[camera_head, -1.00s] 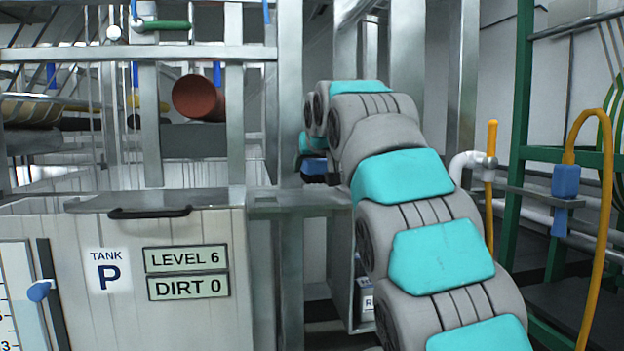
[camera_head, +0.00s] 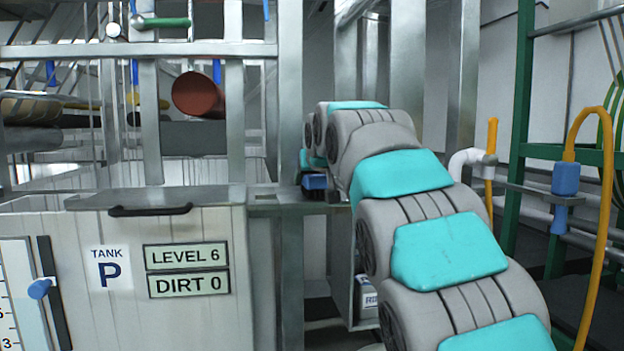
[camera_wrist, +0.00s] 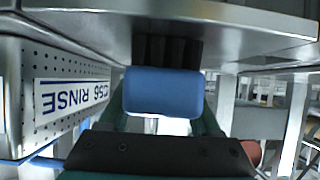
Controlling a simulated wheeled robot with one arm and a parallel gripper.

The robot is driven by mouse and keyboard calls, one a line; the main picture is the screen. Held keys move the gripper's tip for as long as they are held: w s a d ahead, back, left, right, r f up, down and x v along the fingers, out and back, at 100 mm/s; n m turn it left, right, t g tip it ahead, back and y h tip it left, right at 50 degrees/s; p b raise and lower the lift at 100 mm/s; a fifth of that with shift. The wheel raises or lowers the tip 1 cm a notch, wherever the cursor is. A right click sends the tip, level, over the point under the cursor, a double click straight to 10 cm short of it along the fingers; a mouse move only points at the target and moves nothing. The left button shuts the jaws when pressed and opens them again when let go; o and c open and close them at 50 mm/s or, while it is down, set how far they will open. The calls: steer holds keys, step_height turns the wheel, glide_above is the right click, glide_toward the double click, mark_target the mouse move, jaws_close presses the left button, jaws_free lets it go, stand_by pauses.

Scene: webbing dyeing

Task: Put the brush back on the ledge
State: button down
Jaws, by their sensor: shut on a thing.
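The brush, with a blue body (camera_wrist: 163,93) and black bristles (camera_wrist: 166,50), is held by my gripper (camera_wrist: 163,108) in the wrist view. Its green fingers are shut on both sides of the blue body. The bristles point toward the metal ledge (camera_wrist: 245,22) and lie very near its edge; I cannot tell whether they touch. My arm hides most of the gripper there.
A lidded tank (camera_head: 60,235) marked P, level 6, dirt 0, stands left of the ledge. A box labelled RINSE (camera_wrist: 22,115) is close by in the wrist view. A metal post (camera_head: 290,90) rises behind the ledge. A yellow hose (camera_head: 600,230) and green frame (camera_head: 520,120) are right.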

steer(key=shift+f, duration=0.1)
steer(key=shift+c, duration=0.4)
jaws_free()
